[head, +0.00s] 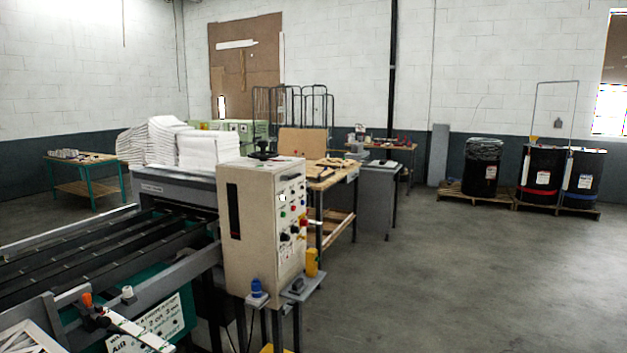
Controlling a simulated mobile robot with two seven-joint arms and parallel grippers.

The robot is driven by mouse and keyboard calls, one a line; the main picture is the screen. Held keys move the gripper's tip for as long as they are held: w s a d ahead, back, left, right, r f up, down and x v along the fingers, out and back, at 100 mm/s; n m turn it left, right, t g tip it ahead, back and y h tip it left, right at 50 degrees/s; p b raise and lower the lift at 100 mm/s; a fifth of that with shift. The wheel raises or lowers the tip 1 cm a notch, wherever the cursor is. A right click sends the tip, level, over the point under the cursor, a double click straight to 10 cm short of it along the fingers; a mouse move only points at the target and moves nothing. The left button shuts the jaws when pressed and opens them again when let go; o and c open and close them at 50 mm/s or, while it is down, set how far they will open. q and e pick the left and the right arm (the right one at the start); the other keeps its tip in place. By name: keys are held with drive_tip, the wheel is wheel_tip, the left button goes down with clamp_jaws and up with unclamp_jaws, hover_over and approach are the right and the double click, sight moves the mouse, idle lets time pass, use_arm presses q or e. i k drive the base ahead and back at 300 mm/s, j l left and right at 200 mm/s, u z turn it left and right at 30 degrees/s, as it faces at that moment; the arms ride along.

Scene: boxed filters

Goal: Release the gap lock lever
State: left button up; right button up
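A machine with dark rails (100,250) fills the left side of the head view, with a beige control box (245,215) at its right end. An orange-tipped handle (87,300) and a white knob (127,293) stand at the machine's near edge. A black knob or handle (263,152) sits on top of the control box. I cannot tell which of these, if any, is the gap lock lever. Neither of my grippers is in view.
Stacked white filters (208,148) sit on the machine behind the control box. A blue-capped fitting (257,290) and a yellow part (311,262) are low by the box. A wooden workbench (330,178) stands behind. Dark drums (540,175) stand far right; the floor (450,280) before them is clear.

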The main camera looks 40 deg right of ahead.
sight(283, 178)
drive_tip(key=z, duration=1.4)
drive_tip(key=i+l+u, duration=0.15)
drive_tip(key=u, duration=0.2)
drive_tip(key=i+l+u, duration=0.4)
drive_tip(key=u, duration=0.25)
drive_tip(key=i+l+u, duration=0.1)
drive_tip(key=l, duration=0.25)
drive_tip(key=i+l+u, duration=0.1)
drive_tip(key=l, duration=0.25)
drive_tip(key=i+l+u, duration=0.1)
drive_tip(key=l, duration=0.3)
drive_tip(key=i+l, duration=0.15)
drive_tip(key=l, duration=0.2)
drive_tip(key=i+l, duration=0.1)
drive_tip(key=l, duration=0.25)
drive_tip(key=i+l, duration=0.15)
drive_tip(key=l, duration=0.2)
drive_tip(key=i+l, duration=0.15)
drive_tip(key=l, duration=0.2)
drive_tip(key=i+l, duration=0.1)
drive_tip(key=l, duration=0.2)
